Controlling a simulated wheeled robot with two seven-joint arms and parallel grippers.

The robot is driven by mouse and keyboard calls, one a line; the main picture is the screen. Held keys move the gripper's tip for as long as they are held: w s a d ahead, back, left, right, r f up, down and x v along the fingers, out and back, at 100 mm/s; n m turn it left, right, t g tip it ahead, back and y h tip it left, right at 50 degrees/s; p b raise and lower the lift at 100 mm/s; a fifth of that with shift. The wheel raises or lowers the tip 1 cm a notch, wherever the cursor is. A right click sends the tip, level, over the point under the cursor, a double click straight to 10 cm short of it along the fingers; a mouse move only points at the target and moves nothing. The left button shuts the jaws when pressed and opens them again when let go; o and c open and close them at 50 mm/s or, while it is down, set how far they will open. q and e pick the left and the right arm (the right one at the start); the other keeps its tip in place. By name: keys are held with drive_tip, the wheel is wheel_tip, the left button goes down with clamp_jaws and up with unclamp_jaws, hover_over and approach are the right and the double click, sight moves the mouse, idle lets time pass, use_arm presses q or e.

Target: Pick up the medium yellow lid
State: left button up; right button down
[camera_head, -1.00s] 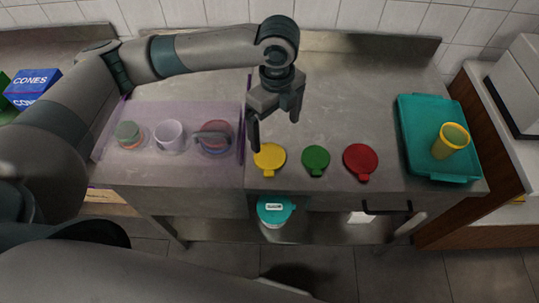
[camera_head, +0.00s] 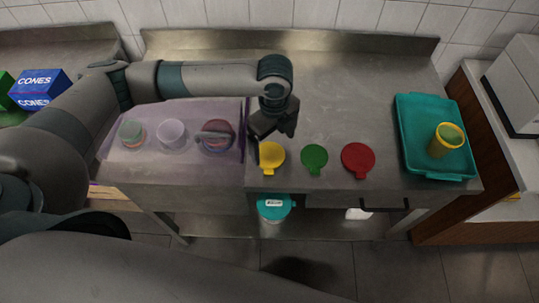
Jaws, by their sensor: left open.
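The yellow lid (camera_head: 270,157) lies flat on the metal counter, at the left end of a row of lids, with its tab toward the front edge. A green lid (camera_head: 314,158) and a larger red lid (camera_head: 358,158) lie to its right. My left gripper (camera_head: 273,142) is open and empty, pointing down just behind the yellow lid. One finger overlaps the lid's upper left edge in the picture; I cannot tell whether it touches. My right gripper is not in view.
A see-through purple-tinted case (camera_head: 112,152) with several containers stands just left of the lids. A teal tray (camera_head: 407,140) holding a yellow cup (camera_head: 446,140) is at the right. A teal-lidded tub (camera_head: 274,207) sits below the counter. The counter behind the lids is clear.

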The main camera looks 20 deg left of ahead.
sight(270, 155)
use_arm(q)
drive_tip(key=f, duration=0.1)
drive_tip(key=f+p, duration=0.1)
drive_tip(key=f, duration=0.1)
drive_tip(key=shift+s+a+p, duration=0.1)
drive_tip(key=shift+a+p, duration=0.2)
drive_tip(key=shift+a, duration=0.1)
drive_tip(key=shift+f, duration=0.65)
drive_tip(key=c, duration=1.1)
